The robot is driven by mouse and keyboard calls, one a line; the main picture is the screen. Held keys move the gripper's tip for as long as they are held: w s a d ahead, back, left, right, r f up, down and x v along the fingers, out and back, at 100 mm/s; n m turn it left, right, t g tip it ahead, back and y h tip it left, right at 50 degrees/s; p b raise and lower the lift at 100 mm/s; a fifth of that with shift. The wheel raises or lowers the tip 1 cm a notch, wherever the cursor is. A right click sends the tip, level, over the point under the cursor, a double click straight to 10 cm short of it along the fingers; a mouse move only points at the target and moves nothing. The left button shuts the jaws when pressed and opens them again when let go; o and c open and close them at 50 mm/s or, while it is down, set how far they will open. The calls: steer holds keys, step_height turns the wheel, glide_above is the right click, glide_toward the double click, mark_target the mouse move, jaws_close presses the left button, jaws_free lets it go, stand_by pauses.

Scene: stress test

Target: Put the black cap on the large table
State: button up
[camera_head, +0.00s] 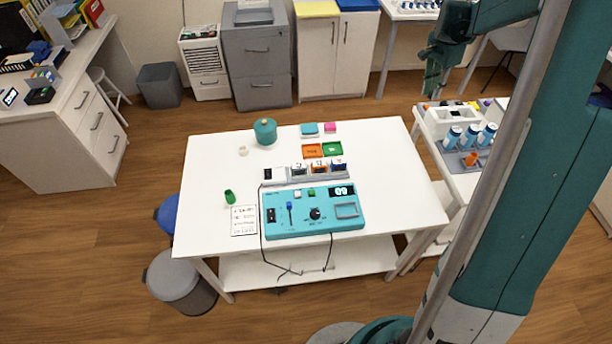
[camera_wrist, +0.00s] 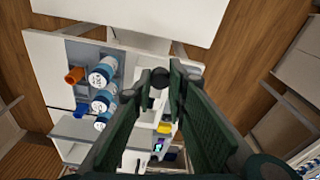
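My gripper (camera_wrist: 161,76) is shut on a small round black cap (camera_wrist: 160,78), which fills the narrow gap between its fingertips in the wrist view. In the head view my gripper (camera_head: 430,92) hangs at the upper right, above and behind the smaller side table (camera_head: 456,180); the cap cannot be made out there. The large white table (camera_head: 205,165) stands left of my gripper in the head view. It also shows at the top of the wrist view (camera_wrist: 130,12).
The large table carries a teal device (camera_head: 300,218), a teal jar (camera_head: 265,131), a green cup (camera_head: 230,196) and several small blocks. Its left part has bare room. The side table holds blue bottles (camera_head: 470,137), an orange cup (camera_head: 471,159) and a white box (camera_head: 450,122).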

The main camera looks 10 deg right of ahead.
steer(key=w+a+f, duration=0.1)
steer(key=w+a, duration=0.7)
steer(key=w, duration=0.3)
glide_above(389, 126)
step_height(389, 126, down, 11)
steer(key=shift+a+f, duration=0.15)
steer(key=shift+f, duration=0.55)
steer(key=shift+f+b, duration=0.3)
steer(key=shift+f, duration=2.85)
steer(key=shift+f, duration=1.85)
steer(key=shift+f, duration=0.1)
